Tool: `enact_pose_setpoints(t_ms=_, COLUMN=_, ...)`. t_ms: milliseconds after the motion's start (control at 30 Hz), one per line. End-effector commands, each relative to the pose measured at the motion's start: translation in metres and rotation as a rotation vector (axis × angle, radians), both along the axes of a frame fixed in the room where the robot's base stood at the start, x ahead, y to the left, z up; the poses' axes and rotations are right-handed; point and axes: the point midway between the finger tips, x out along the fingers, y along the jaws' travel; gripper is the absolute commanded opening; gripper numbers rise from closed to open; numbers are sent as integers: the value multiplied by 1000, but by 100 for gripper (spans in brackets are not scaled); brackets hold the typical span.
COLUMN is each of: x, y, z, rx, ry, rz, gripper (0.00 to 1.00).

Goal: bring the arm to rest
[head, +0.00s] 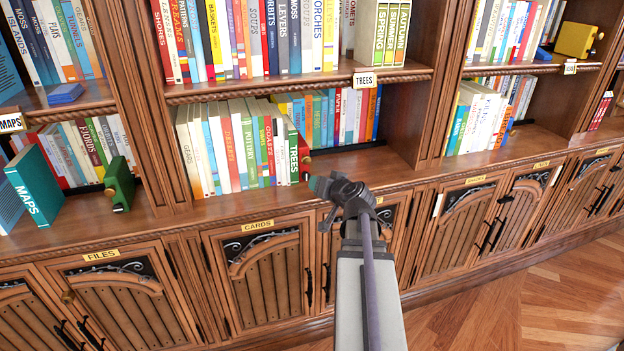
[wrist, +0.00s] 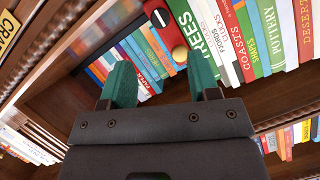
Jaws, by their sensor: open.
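My arm reaches up from the bottom of the head view. My gripper (head: 318,184), with teal fingers, is in front of the lower middle shelf, just right of and below the green TREES book (head: 293,152). In the wrist view my gripper (wrist: 161,78) is open, with a clear gap between its two fingers and nothing held. The TREES book (wrist: 200,40) stands beyond the fingers there. A red bookend (wrist: 166,20) with a yellow knob stands beside the book. It shows only partly in the head view (head: 305,158).
The shelf floor (head: 365,165) right of the gripper is bare. Book rows fill the shelves around it. A green bookend (head: 119,185) and a teal MAPS book (head: 38,187) stand at the left. Closed cupboards (head: 262,275) line the base, and open floor (head: 540,290) lies at lower right.

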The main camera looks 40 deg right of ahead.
Motion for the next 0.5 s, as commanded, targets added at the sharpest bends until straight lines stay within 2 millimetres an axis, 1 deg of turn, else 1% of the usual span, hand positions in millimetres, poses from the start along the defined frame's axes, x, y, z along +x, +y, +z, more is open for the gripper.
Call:
enact_pose_setpoints(t_ms=167, x=0, y=1, z=-1, rx=24, ry=-1, rz=-1, gripper=56)
enact_pose_setpoints(t_ms=267, x=-5, y=17, z=-16, rx=113, ry=83, rz=48, gripper=56)
enact_pose_setpoints(t_ms=333, x=-20, y=39, z=-37, rx=184, ry=231, rz=101, gripper=56)
enact_pose_setpoints(t_ms=367, x=-24, y=55, z=-42, rx=211, ry=310, rz=131, gripper=56)
enact_pose_setpoints(t_ms=400, x=-28, y=81, z=-48, rx=236, ry=421, rz=175, gripper=56)
enact_pose_setpoints(t_ms=467, x=-36, y=122, z=-54, rx=257, ry=596, rz=235, gripper=56)
enact_pose_setpoints(t_ms=500, x=-43, y=150, z=-54, rx=258, ry=716, rz=270, gripper=56)
